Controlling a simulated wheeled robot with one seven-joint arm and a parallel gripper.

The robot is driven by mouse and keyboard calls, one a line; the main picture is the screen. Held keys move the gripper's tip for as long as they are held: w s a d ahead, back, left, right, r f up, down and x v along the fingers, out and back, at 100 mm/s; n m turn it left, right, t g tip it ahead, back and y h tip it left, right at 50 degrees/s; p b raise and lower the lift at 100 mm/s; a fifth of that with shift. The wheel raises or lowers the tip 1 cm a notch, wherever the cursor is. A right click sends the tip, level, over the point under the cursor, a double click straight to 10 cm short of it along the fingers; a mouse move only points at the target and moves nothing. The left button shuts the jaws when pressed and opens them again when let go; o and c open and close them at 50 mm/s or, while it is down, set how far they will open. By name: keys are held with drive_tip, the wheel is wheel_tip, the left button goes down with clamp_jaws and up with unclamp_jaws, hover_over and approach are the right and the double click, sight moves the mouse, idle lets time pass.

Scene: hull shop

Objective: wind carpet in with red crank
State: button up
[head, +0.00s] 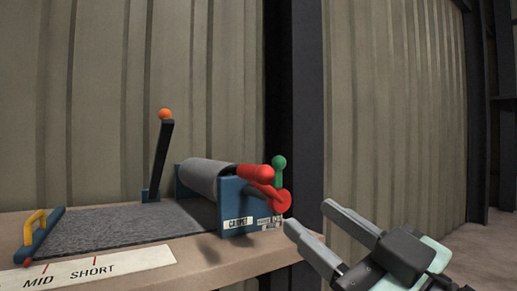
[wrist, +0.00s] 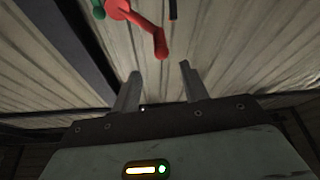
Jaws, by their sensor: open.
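The red crank (head: 282,199) is on the right end of a blue roller stand (head: 240,207). Its arm and grip point up and left in the head view. It also shows at the top of the wrist view (wrist: 151,30), beyond my fingers. The grey carpet (head: 120,228) lies flat on the bench and runs to the grey roller (head: 205,177). A blue bar with a yellow handle (head: 35,227) is at the carpet's left end. My gripper (head: 308,224) is open and empty, to the right of the crank and apart from it.
A green-knobbed lever (head: 279,163) stands close behind the crank. A black lever with an orange knob (head: 160,155) stands behind the carpet. A scale marked MID and SHORT (head: 95,268) lies along the bench's front. Free room lies right of the bench.

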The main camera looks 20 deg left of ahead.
sight(257, 174)
drive_tip(key=p+x, duration=0.2)
drive_tip(key=p, duration=0.1)
drive_tip(key=p+x, duration=0.2)
drive_tip(key=p, duration=0.2)
drive_tip(key=shift+r, duration=0.3)
drive_tip(key=x, duration=0.8)
drive_tip(key=shift+w+a+f, duration=0.15)
drive_tip(key=shift+w+a, duration=0.1)
drive_tip(key=shift+a, duration=0.1)
drive_tip(key=shift+c, duration=0.3)
clamp_jaws()
